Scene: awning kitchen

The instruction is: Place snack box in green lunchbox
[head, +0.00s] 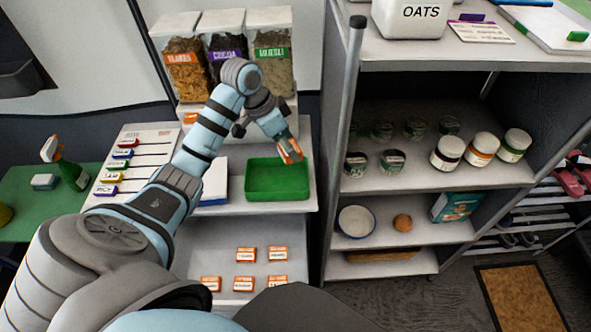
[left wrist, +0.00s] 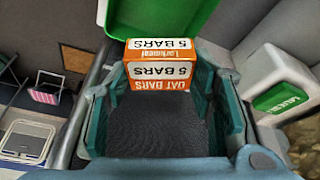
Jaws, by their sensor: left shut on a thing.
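My left gripper (head: 286,145) is shut on an orange-and-white snack box (head: 291,152), labelled as oat bars. In the left wrist view the snack box (left wrist: 158,70) sits between the two teal fingers. In the head view the gripper and box appear over the back right part of the green lunchbox (head: 275,192). The lunchbox is open, and its visible inside looks empty. Its green also fills the top of the left wrist view (left wrist: 165,15). My right gripper is in neither view.
Clear cereal containers (head: 228,60) stand behind the lunchbox. A white-and-blue item (head: 214,185) lies left of it, partly behind my arm. Several similar orange-and-white boxes (head: 245,254) lie on the shelf below. A metal shelf post (head: 345,130) rises to the right.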

